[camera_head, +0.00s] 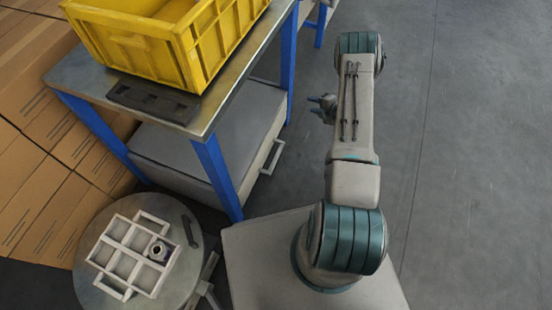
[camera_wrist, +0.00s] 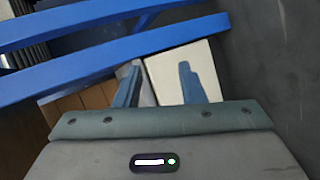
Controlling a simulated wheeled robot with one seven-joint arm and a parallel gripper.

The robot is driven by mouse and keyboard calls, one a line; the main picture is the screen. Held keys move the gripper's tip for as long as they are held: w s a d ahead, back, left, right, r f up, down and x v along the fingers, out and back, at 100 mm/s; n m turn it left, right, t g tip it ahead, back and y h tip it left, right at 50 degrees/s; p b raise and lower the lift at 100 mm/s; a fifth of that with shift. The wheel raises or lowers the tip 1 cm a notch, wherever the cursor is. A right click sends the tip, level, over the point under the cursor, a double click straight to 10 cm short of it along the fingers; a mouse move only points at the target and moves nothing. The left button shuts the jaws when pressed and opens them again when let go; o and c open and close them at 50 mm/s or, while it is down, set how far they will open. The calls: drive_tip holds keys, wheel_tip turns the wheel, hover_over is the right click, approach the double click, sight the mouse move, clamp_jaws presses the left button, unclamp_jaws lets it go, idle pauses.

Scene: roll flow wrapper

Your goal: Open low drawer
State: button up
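The low drawer (camera_head: 255,150) is in the grey unit under the work table, in the head view. Its front faces right towards my arm and looks closed, with a pale bar handle (camera_head: 273,158) standing out from it. My gripper (camera_head: 317,104) is to the right of and above the handle in the picture, apart from it. In the wrist view its two blue fingers (camera_wrist: 158,78) are spread with nothing held between them. A pale panel (camera_wrist: 190,65) shows behind the fingers; I cannot tell whether it is the drawer. The handle is not clearly visible there.
The metal table (camera_head: 75,70) has blue legs (camera_head: 217,175) near the drawer; blue bars also cross the wrist view (camera_wrist: 110,62). A yellow crate (camera_head: 140,50) stands on top. A round stand (camera_head: 195,215) holds a white divided tray (camera_head: 110,240). The right floor is clear.

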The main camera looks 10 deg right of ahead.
drive_tip(key=s+a+f+n+y, duration=0.4)
drive_tip(key=s+f, duration=0.5)
drive_tip(key=n+y+b, duration=0.1)
drive_tip(key=n+y, duration=0.1)
drive_tip(key=y, duration=0.3)
approach(276, 157)
drive_tip(key=b+x, duration=0.1)
drive_tip(key=x, duration=0.2)
drive_tip(key=b+x, duration=0.1)
drive_tip(key=x, duration=0.2)
drive_tip(key=b+x, duration=0.1)
drive_tip(key=x, duration=0.3)
drive_tip(key=shift+f+b, duration=0.3)
drive_tip(key=shift+f, duration=0.1)
drive_tip(key=shift+s, duration=0.1)
drive_tip(key=shift+c, duration=0.3)
clamp_jaws()
